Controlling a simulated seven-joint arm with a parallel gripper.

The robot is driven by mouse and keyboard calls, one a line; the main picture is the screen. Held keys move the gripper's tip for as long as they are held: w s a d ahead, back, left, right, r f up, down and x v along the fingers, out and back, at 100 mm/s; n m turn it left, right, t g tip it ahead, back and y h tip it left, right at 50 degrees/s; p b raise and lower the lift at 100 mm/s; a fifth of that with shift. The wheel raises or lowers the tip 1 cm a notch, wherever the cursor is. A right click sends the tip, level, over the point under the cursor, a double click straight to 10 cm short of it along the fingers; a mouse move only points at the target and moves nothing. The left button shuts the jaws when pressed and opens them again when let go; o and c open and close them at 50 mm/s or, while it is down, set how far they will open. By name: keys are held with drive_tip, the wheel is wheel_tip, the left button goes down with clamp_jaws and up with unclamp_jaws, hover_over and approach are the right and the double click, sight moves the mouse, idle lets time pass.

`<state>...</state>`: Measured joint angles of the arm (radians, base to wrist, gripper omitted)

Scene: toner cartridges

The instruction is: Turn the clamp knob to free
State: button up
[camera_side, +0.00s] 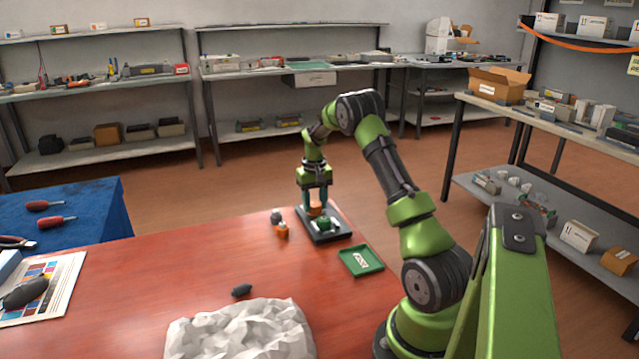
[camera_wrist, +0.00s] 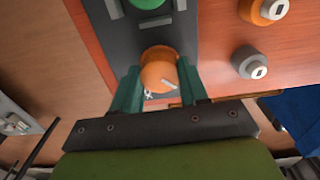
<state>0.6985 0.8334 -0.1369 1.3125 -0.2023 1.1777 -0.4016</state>
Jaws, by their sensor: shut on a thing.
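The orange clamp knob (camera_side: 315,209) stands on the dark fixture plate (camera_side: 327,238) at the far end of the red table. In the wrist view the knob (camera_wrist: 158,68) is round, with a pale pointer bar on its face, and sits between my two green fingers. My gripper (camera_side: 315,203) points down from above and is shut on the knob. A green part (camera_side: 323,223) sits on the plate in front of the knob; it also shows at the top of the wrist view (camera_wrist: 147,4). Small pale marks lie on the plate beside the knob.
An orange piece (camera_side: 282,231) and a grey piece (camera_side: 277,216) stand left of the plate. A green tray (camera_side: 361,260) lies nearer, to the right. A dark object (camera_side: 242,290) and crumpled white material (camera_side: 240,330) are at the front. The table between is clear.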

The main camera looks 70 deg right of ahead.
sight(315, 204)
idle(0.3)
drive_tip(key=o, duration=1.1)
drive_tip(key=shift+c, duration=0.2)
wheel_tip(315, 204, up, 17)
